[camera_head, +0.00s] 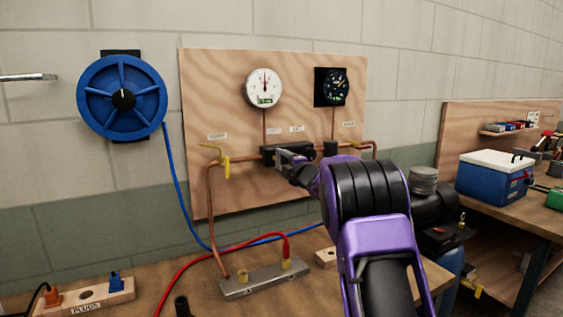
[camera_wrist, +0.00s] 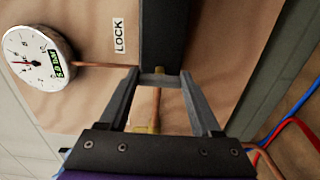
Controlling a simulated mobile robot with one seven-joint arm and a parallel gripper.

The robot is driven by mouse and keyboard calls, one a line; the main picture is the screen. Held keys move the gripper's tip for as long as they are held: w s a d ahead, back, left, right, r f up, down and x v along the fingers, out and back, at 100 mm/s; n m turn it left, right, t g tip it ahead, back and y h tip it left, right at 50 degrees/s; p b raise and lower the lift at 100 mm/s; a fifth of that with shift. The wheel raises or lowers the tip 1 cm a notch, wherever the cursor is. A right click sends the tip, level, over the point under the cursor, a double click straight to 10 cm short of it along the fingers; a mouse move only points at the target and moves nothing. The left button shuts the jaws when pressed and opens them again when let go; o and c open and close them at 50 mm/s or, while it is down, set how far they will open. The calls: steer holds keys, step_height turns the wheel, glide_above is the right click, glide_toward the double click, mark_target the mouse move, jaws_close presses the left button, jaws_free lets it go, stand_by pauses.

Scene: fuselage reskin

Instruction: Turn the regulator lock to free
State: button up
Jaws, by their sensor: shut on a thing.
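In the wrist view the fingers of my gripper (camera_wrist: 160,82) close on a small grey piece (camera_wrist: 160,78) at the end of the dark body, which appears to be the regulator lock. Its exact setting cannot be read.
A white gauge (camera_head: 263,87) and a black gauge (camera_head: 331,87) hang above. A yellow valve handle (camera_head: 225,166) and copper pipe are left of the regulator. A manifold (camera_head: 264,279) with red hose lies on the bench below. A blue hose reel (camera_head: 122,97) hangs left.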

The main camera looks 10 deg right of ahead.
stand_by(0.3)
steer(key=o, duration=1.4)
steer(key=b+v, duration=0.2)
steer(key=v, duration=1.5)
steer(key=shift+s, duration=0.2)
steer(key=shift+r, duration=0.1)
